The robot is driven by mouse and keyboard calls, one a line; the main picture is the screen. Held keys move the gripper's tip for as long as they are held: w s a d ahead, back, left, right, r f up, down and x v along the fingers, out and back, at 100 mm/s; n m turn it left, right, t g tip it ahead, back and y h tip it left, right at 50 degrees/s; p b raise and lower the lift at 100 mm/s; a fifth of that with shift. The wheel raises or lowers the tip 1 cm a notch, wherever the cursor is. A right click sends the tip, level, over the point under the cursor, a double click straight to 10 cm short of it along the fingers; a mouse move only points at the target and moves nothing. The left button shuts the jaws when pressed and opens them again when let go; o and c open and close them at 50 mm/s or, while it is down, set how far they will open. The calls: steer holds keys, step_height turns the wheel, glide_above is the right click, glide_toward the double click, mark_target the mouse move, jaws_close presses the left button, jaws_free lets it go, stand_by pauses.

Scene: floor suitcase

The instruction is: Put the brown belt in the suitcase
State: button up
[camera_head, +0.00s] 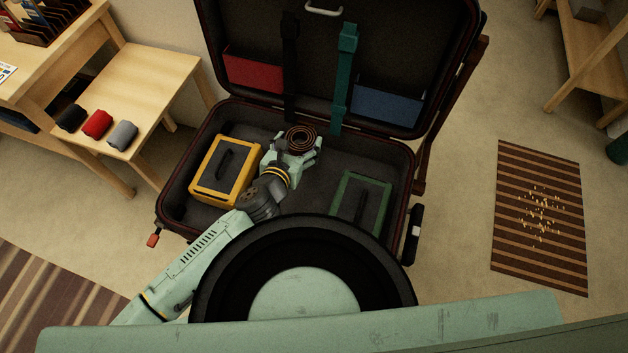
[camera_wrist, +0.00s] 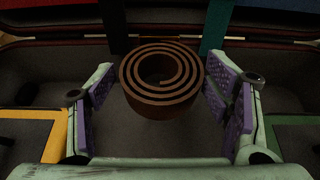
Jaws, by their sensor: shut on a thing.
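The brown belt (camera_head: 301,136) is rolled into a coil. It also shows in the wrist view (camera_wrist: 161,106), upright on its edge axis with the spiral facing up, between the purple finger pads. My gripper (camera_head: 301,147) is shut on the belt; its two fingers flank the coil in the wrist view (camera_wrist: 160,88). The open suitcase (camera_head: 325,177) lies on the floor with its lid raised. The gripper and belt are over the back middle of its lower half. Whether the belt touches the suitcase floor I cannot tell.
A yellow case (camera_head: 200,190) lies left in the suitcase and a green-framed item (camera_head: 347,204) right. Dark floor lies between them. The lid holds a red pocket (camera_head: 252,73), a blue pocket (camera_head: 388,104) and a teal strap (camera_head: 343,85). A table (camera_head: 150,90) bears rolled items.

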steer(key=shift+d+f, duration=0.2)
steer(key=shift+d, duration=0.05)
step_height(320, 180, down, 10)
steer(key=shift+r+p, duration=0.25)
steer(key=shift+p, duration=0.1)
steer(key=o, duration=1.3)
steer(key=shift+f, duration=0.15)
steer(key=shift+c, duration=0.2)
